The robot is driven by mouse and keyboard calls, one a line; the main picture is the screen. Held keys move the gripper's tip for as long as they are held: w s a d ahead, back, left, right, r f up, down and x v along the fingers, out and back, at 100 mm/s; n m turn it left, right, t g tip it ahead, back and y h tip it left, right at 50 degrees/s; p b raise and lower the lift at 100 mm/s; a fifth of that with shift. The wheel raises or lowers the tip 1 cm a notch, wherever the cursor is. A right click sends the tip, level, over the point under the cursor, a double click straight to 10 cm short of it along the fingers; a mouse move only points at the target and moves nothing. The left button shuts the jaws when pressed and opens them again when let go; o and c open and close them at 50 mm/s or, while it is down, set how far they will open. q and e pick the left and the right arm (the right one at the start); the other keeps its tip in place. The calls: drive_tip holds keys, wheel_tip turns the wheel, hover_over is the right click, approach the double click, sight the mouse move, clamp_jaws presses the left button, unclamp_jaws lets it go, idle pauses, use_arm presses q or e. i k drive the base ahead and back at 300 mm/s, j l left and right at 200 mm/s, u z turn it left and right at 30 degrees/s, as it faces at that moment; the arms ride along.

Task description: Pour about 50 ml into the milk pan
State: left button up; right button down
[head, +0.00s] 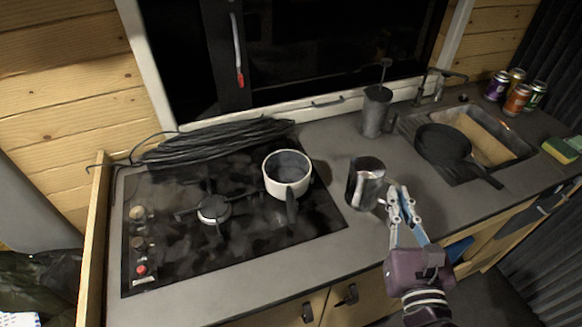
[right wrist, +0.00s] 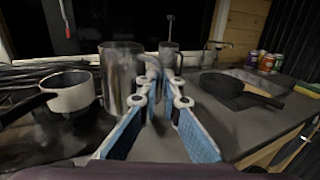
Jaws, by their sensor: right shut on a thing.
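The milk pan (head: 287,178), white outside with a dark inside and dark handle, stands on the right rear part of the hob. It also shows at the left of the right wrist view (right wrist: 75,97). A shiny metal jug (head: 363,186) is upright just right of the hob, apart from the pan. It also shows in the right wrist view (right wrist: 119,75). My right gripper (head: 401,192) is shut on the jug's handle side, from the right. I cannot tell whether the jug touches the counter. Its contents are not clear. My left gripper is not in view.
The black hob (head: 235,240) fills the left counter, with a dark cable coil (head: 215,142) behind it. A plunger pot (head: 376,112) stands behind the jug. A black frying pan (head: 443,142) lies over the sink (head: 515,140). Several cans (head: 517,99) stand far right, near a sponge (head: 560,150).

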sight(286, 172)
drive_tip(key=k+j+u, duration=0.1)
drive_tip(key=k+u, duration=0.25)
drive_tip(key=k, duration=0.15)
drive_tip(key=l+u, duration=0.1)
drive_tip(key=u, duration=0.35)
drive_tip(key=k+l+u, duration=0.1)
drive_tip(key=u, duration=0.35)
drive_tip(key=k+l, duration=0.3)
drive_tip(key=l, duration=0.15)
drive_tip(key=k+l, duration=0.35)
drive_tip(key=l, duration=0.15)
drive_tip(key=k+l, duration=0.3)
drive_tip(key=l, duration=0.15)
